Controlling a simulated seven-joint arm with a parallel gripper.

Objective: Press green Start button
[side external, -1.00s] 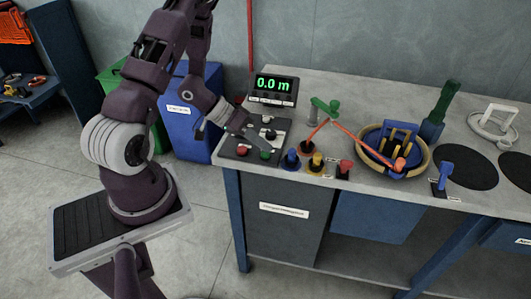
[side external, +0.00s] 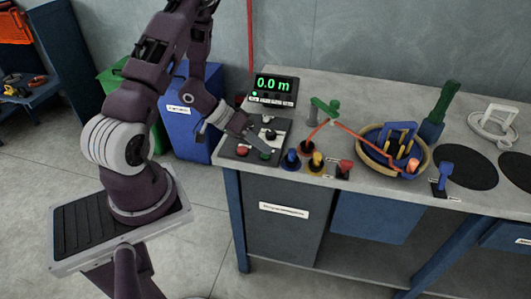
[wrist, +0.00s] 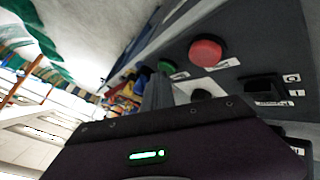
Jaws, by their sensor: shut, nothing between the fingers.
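The green button (side external: 265,154) sits at the front right of the dark control panel (side external: 240,140), right of the red button (side external: 242,151). My gripper (side external: 266,147) is shut and empty, pointing down at the panel with its tips at or just above the green button. I cannot tell whether they touch. In the wrist view the shut fingers (wrist: 157,92) reach toward the green button (wrist: 166,66), which is partly hidden behind them. The red button (wrist: 208,50) is clear beside it.
Blue, yellow and red knobs (side external: 315,161) stand right of the panel. A round basket (side external: 365,165) with blue and yellow pieces and an orange line is farther right on the bench (side external: 350,95).

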